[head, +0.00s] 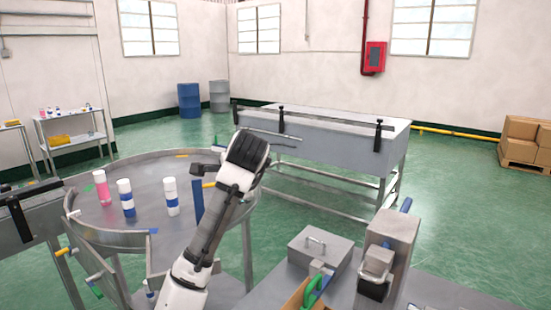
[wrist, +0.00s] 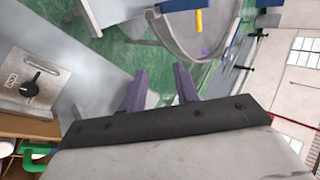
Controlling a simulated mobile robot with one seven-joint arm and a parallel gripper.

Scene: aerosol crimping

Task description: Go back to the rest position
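My gripper (wrist: 160,69) shows in the wrist view with its two purple fingers apart and nothing between them. In the head view my white and black arm rises from the bottom, in front of the round metal table. The fingers cannot be clearly made out there. No object is in my grasp. In the wrist view the green floor and the table's curved metal rim (wrist: 178,45) lie beyond the fingertips.
The round table (head: 150,185) holds a pink can (head: 102,188) and two white-and-blue cans (head: 126,198) (head: 171,197). Metal machine boxes (head: 318,250) (head: 389,245) stand at the lower right. A grey workbench (head: 330,135) stands behind. Open green floor lies at the right.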

